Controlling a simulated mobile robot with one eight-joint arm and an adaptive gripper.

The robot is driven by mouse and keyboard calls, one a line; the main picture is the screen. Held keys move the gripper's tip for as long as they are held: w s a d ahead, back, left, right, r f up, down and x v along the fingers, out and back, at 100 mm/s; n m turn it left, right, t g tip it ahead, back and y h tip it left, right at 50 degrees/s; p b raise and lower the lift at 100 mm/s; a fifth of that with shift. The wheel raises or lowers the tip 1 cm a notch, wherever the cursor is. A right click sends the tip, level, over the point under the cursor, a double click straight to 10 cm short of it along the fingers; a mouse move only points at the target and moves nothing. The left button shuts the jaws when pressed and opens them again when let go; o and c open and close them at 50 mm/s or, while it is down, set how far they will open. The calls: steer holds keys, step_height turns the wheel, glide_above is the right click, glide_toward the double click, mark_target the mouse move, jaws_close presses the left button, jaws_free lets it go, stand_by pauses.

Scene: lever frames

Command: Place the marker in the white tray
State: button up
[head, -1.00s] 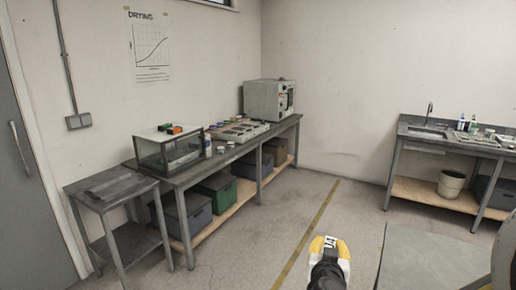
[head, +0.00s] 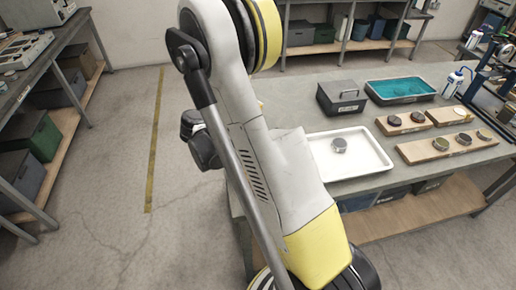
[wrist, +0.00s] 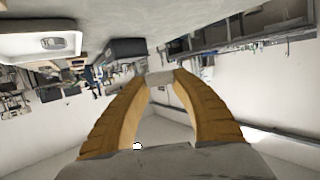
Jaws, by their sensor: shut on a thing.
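The white tray (head: 368,166) lies on the grey table to the right of my arm in the head view, with a small grey round item (head: 340,145) in it. The tray also shows upside down at the upper left of the wrist view (wrist: 15,47). My gripper (wrist: 160,78) shows in the wrist view, its two yellow-orange fingers closed around a small pale grey piece, which I take to be the marker (wrist: 160,77). Its details are too small to make out. In the head view my arm hides the gripper. The gripper is apart from the tray.
On the table (head: 285,105) stand a dark lidded box (head: 341,97), a teal-filled tray (head: 400,90), wooden blocks with round tins (head: 447,146) and a wash bottle (head: 453,82). Another bench (head: 45,85) is at the left. Open floor (head: 110,190) lies between.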

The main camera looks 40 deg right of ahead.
steer(key=s+d+f+m+g, duration=0.3)
steer(key=s+d+m+g, duration=0.2)
steer(key=s+d, duration=0.3)
steer(key=shift+d+g+y, duration=0.3)
steer(key=shift+g, duration=0.6)
steer(key=a+f+b, duration=0.1)
steer(key=a+f, duration=0.1)
steer(key=a, duration=0.1)
steer(key=w+a+f+b, duration=0.1)
steer(key=a+f, duration=0.1)
steer(key=a, duration=0.2)
steer(key=w+a+f+b, duration=0.1)
steer(key=a+f, duration=0.2)
steer(key=a, duration=0.1)
steer(key=shift+w+a+b, duration=0.25)
steer(key=shift+b, duration=0.05)
steer(key=shift+f+b, duration=1)
steer(key=shift+f, duration=0.8)
steer(key=shift+f, duration=0.2)
steer(key=o, duration=0.9)
